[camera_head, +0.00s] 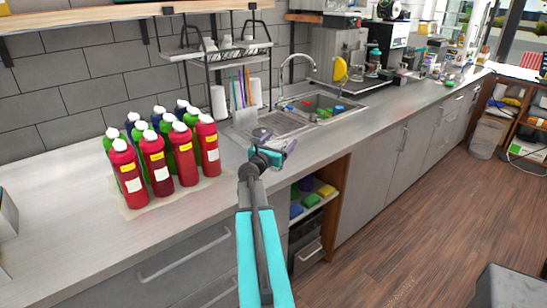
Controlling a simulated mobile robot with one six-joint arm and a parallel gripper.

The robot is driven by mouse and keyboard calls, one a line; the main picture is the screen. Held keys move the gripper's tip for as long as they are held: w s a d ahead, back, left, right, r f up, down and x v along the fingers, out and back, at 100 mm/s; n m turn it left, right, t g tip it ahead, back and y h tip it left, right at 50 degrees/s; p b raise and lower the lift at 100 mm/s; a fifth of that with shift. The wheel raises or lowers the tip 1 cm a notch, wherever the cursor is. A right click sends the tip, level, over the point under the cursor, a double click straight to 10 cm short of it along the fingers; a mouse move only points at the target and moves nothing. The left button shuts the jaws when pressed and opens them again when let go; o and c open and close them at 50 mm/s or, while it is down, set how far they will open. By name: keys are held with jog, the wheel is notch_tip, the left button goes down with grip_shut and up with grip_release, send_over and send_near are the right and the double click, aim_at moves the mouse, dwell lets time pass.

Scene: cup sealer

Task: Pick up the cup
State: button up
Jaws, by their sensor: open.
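My gripper (276,141) is open at the end of my teal and grey arm, over the front part of the counter near the sink. Its two dark jaw parts stand apart, and I see nothing clearly held between them. I cannot make out a cup for certain. Small white vessels (227,42) that may be cups stand on the upper level of the dish rack, well behind and above my gripper. They are too small to tell exactly.
Several red, green and blue bottles (153,160) with white caps stand on the counter at left. A black dish rack (209,72) stands behind. A sink (322,104) with a faucet (299,68) lies right of it. The counter (60,204) is bare in front of the bottles.

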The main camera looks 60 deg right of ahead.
dwell(0.5)
jog(key=c, duration=1.1)
jog(key=shift+r+b, duration=0.35)
jog(key=shift+r, duration=1.05)
jog(key=s+a+b, duration=0.2)
jog(key=a+b, duration=0.1)
jog(key=s+a+r+b, duration=0.1)
jog(key=s+a+b, duration=0.1)
jog(key=b, duration=0.1)
jog(key=s+a+b, duration=0.2)
jog(key=a+b, duration=0.1)
jog(key=b, duration=0.1)
jog(key=shift+s+a+r, duration=0.15)
jog(key=shift+s+a, duration=0.15)
jog(key=shift+s, duration=0.05)
jog(key=b, duration=0.4)
jog(key=shift+s+a, duration=0.2)
jog(key=shift+s, duration=0.05)
